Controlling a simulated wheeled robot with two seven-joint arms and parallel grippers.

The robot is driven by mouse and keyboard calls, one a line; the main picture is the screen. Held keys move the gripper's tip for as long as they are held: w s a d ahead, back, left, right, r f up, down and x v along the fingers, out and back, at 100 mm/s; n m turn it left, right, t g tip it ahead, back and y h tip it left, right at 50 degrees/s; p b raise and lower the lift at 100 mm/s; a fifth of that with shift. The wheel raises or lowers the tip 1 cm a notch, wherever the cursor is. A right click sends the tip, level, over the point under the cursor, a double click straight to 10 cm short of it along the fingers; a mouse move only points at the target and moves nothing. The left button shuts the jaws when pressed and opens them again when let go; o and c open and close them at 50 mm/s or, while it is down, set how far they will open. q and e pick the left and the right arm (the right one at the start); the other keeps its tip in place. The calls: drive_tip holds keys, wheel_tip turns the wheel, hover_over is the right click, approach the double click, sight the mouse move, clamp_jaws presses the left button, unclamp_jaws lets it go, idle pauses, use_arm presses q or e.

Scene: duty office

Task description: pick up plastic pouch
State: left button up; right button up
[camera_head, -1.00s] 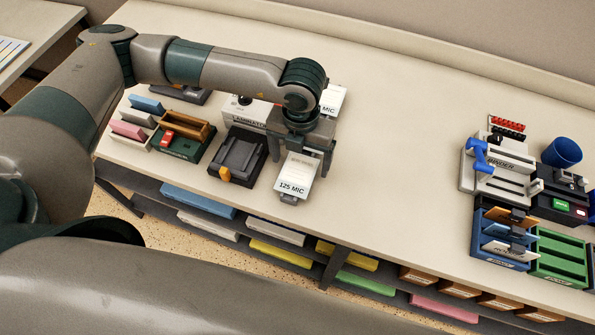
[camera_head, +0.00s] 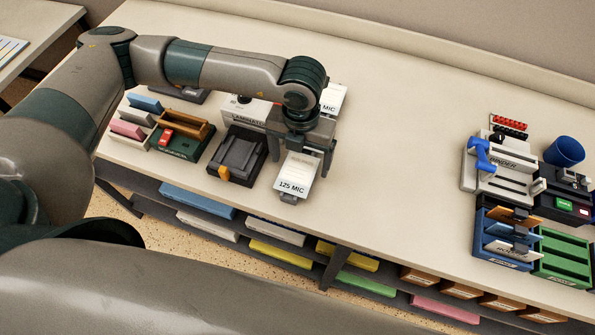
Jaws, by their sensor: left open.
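A white plastic pouch marked "125 MIC" (camera_head: 295,177) stands in a small grey holder (camera_head: 289,198) near the table's front edge. My left gripper (camera_head: 301,168) is over it, fingers pointing down, one on each side of the pouch's upper part. The fingers are open; I cannot tell whether either touches the pouch. The gripper body hides the pouch's top. A second white pouch marked "MIC" (camera_head: 333,99) shows just behind the gripper, partly hidden. My right gripper is not in view.
The laminator (camera_head: 239,112) is behind and left of the gripper, partly covered by my arm. A dark device (camera_head: 238,153) stands close left. A binder machine (camera_head: 497,168), blue cup (camera_head: 564,152) and green tray (camera_head: 562,256) are at right. The middle of the table (camera_head: 405,150) is clear.

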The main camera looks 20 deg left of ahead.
sight(303, 167)
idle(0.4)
use_arm(q)
drive_tip(key=c, duration=1.1)
drive_tip(key=shift+r+p, duration=0.4)
drive_tip(key=shift+p, duration=0.3)
drive_tip(key=r+b, duration=0.3)
drive_tip(key=shift+d+r, duration=0.3)
drive_tip(key=shift+d, duration=0.05)
drive_tip(key=s+d+r+b, duration=0.1)
drive_tip(key=d+r, duration=0.1)
drive_tip(key=d, duration=0.1)
drive_tip(key=s+d+r+b, duration=0.1)
drive_tip(key=d+r+b, duration=0.1)
drive_tip(key=d, duration=0.2)
drive_tip(key=d+r+b, duration=0.2)
drive_tip(key=d+r, duration=0.1)
drive_tip(key=shift+s+d, duration=0.35)
drive_tip(key=shift+s, duration=0.05)
